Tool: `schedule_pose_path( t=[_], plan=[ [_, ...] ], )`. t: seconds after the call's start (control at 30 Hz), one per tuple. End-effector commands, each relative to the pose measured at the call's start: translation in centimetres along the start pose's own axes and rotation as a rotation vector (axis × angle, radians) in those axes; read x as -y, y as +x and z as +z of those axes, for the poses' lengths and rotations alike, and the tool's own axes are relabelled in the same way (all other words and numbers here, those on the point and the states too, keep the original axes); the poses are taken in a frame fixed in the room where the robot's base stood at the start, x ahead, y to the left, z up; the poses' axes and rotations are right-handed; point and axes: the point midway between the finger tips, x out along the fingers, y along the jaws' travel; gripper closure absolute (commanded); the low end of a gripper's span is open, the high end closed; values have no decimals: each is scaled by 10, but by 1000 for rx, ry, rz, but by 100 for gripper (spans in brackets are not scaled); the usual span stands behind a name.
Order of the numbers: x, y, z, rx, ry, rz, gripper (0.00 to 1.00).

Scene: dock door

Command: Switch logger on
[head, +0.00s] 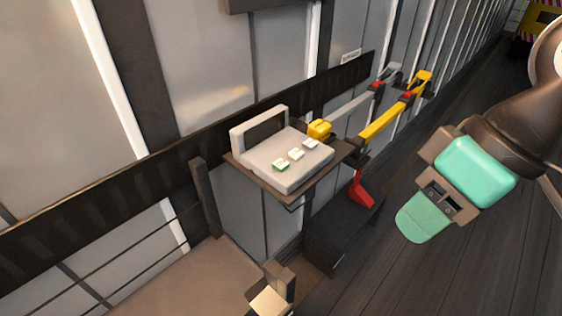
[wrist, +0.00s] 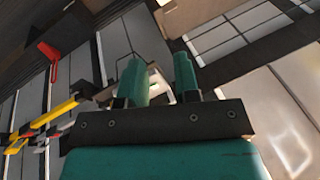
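The logger (head: 290,180) is a white case with a raised dark screen (head: 262,132) at its back. It sits on a small shelf on the wall, near the middle of the head view. Three small buttons lie in a diagonal row on its top: one green (head: 281,165) and two white. My gripper (head: 422,222) is at the right in the head view, well apart from the logger. In the wrist view its two teal fingers (wrist: 160,75) are apart with nothing held between them. A pale piece, probably the logger, shows partly hidden behind the fingers.
A yellow block (head: 319,129) sits beside the logger. Yellow and grey bars (head: 385,122) with red parts stick out along the wall at right. A red piece (head: 361,190) stands over a dark box (head: 338,236) below. The space between my gripper and the shelf looks free.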

Motion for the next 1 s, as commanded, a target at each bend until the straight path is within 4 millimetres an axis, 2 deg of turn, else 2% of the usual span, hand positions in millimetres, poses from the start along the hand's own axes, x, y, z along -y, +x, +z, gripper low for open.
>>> schedule_pose_path(
  t=[0.03,0.1,0.13,1.0],
  plan=[
    [0,0,0,0,0,0,82],
    [0,0,0,0,0,0,98],
    [0,0,0,0,0,0,100],
    [0,0,0,0,0,0,100]
  ],
)
